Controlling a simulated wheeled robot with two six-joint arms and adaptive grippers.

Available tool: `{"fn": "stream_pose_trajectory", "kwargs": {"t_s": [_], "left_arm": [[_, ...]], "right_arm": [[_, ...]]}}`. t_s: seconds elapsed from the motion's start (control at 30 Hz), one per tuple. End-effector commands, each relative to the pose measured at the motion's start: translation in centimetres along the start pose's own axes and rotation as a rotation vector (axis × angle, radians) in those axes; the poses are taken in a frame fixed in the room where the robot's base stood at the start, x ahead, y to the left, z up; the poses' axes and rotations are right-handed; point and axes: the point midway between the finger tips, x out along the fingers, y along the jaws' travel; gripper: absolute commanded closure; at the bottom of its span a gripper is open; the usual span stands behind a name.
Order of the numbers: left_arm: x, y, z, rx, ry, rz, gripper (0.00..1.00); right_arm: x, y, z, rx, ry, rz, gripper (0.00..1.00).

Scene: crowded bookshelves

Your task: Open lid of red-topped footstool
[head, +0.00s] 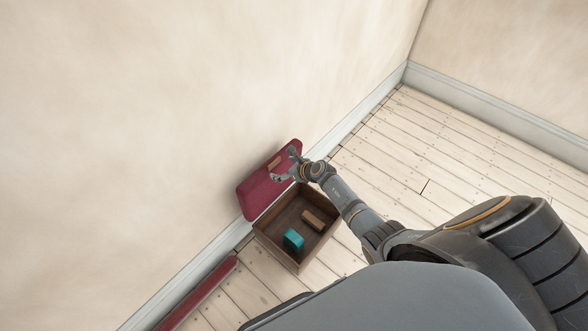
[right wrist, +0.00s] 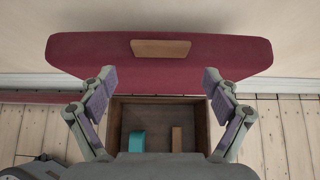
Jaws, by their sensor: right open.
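The footstool is a brown wooden box (head: 283,252) on the floor against the wall. Its red lid (head: 263,190) stands raised at the wall side, and the box interior is exposed. The lid also shows in the right wrist view (right wrist: 160,72), with a small wooden block-like piece (right wrist: 160,48) on it. My right gripper (head: 284,166) is at the lid's upper right part in the head view. In the right wrist view its two fingers (right wrist: 158,80) are spread wide, with nothing held between them. Whether it touches the lid is unclear. My left gripper is not in view.
Inside the box lie a teal object (head: 293,240) and a brown block (head: 313,220). A long dark red object (head: 200,293) lies along the wall at the lower left. The plank floor (head: 420,160) to the right is clear.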

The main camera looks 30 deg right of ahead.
Motion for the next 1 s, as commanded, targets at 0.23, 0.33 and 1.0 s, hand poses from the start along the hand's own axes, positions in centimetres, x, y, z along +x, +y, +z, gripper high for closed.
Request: {"fn": "stream_pose_trajectory", "kwargs": {"t_s": [0.23, 0.33, 1.0], "left_arm": [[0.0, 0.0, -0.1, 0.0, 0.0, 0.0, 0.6], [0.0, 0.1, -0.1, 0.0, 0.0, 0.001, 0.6], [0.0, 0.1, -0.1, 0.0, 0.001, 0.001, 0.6]], "right_arm": [[-5.1, -0.1, -0.2, -0.003, 0.002, 0.0, 0.11], [-6.8, 0.0, -0.2, -0.003, 0.004, 0.001, 0.11], [-8.9, 0.1, -0.1, 0.001, 0.001, 0.003, 0.11]]}}
